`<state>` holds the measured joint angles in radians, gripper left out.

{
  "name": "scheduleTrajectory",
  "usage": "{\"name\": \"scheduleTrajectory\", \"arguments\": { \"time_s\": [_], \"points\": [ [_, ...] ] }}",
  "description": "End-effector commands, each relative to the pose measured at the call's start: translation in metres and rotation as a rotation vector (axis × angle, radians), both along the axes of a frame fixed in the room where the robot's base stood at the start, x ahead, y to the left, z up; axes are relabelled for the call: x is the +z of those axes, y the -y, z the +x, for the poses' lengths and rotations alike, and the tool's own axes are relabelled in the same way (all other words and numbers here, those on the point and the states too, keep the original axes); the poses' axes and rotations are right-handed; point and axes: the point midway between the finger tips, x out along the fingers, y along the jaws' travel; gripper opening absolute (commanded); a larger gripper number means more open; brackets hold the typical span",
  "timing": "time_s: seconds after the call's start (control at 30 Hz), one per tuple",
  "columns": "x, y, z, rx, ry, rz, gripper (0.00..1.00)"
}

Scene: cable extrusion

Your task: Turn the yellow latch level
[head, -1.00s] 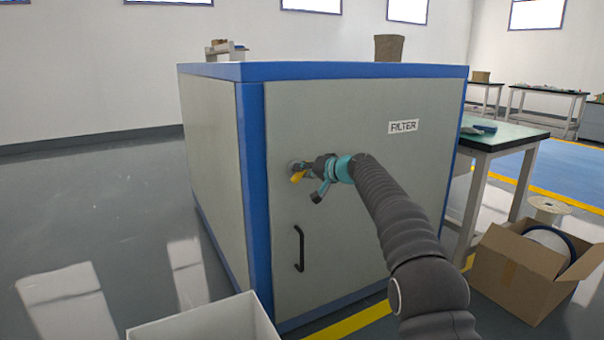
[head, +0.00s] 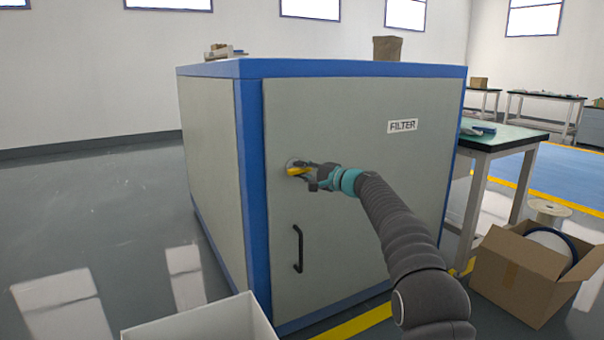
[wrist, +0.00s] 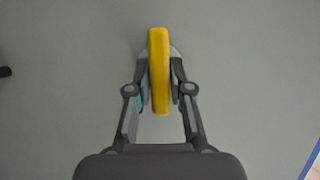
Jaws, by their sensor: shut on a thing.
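The yellow latch (head: 298,171) sits on the grey door of the cabinet marked FILTER, near the door's left edge. In the head view it lies about level, pointing right toward my gripper (head: 310,174). In the wrist view the latch (wrist: 159,72) is a long yellow bar between the two fingers of my gripper (wrist: 160,80). The fingers are shut on it, one on each side. A round grey mount shows partly behind the latch; the rest of it is hidden.
A black door handle (head: 298,248) is below the latch. An open white box (head: 205,322) stands at the front left. A cardboard box (head: 515,278) with a spool is on the floor at right, near a green-topped table (head: 500,140).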

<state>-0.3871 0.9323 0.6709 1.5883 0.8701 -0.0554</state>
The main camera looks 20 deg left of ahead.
Motion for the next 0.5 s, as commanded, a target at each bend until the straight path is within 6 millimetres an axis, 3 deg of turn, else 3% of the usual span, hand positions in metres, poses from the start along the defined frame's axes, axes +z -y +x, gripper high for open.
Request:
{"name": "scheduleTrajectory", "arguments": {
  "time_s": [0.5],
  "points": [
    [-0.0012,0.0002,0.0004,-0.001,-0.029,0.023,0.00]
  ]
}}
